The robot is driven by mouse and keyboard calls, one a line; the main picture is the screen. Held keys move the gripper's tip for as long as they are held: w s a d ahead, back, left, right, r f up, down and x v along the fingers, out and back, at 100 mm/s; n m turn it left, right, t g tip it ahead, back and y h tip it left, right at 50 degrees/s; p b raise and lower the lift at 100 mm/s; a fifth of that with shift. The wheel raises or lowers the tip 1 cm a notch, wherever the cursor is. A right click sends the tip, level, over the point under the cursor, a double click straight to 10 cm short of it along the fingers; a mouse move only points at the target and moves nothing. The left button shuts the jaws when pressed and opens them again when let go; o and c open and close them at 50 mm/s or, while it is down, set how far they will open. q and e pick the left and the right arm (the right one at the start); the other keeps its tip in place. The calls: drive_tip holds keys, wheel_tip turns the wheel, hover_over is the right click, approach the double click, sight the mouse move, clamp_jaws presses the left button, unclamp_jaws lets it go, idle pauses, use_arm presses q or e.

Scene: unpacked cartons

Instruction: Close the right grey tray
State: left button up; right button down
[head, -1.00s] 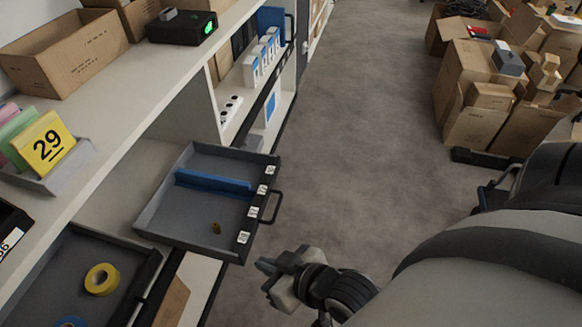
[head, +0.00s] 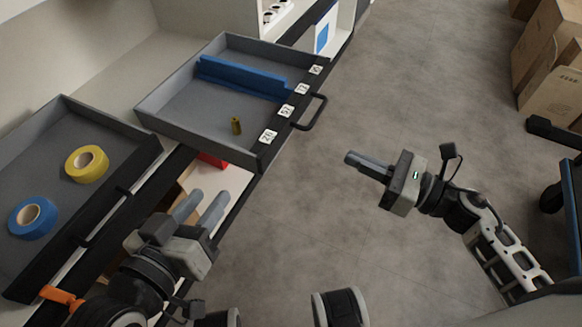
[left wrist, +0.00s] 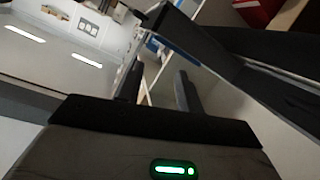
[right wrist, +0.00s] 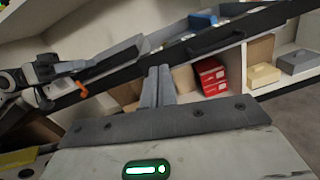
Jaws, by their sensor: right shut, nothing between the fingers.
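The right grey tray (head: 185,118) is pulled out of the shelf unit. Its black front has white labels and a black handle (head: 313,113).
A left grey tray (head: 95,112) stands beside it, with a yellow tape roll (head: 87,164) and a blue tape roll (head: 33,218) inside. A red box (right wrist: 210,76) sits on a lower shelf. Cartons (head: 552,60) stand far right. The floor (head: 420,80) between is clear.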

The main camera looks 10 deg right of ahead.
drive_tip(key=f+n, duration=0.2)
drive_tip(key=g, duration=0.1)
approach(276, 138)
drive_tip(key=shift+n+y, duration=0.3)
drive_tip(key=b+x, duration=0.1)
drive_tip(key=x, duration=0.5)
drive_tip(key=shift+w+a+f, duration=0.2)
drive_tip(key=shift+w+a, duration=0.1)
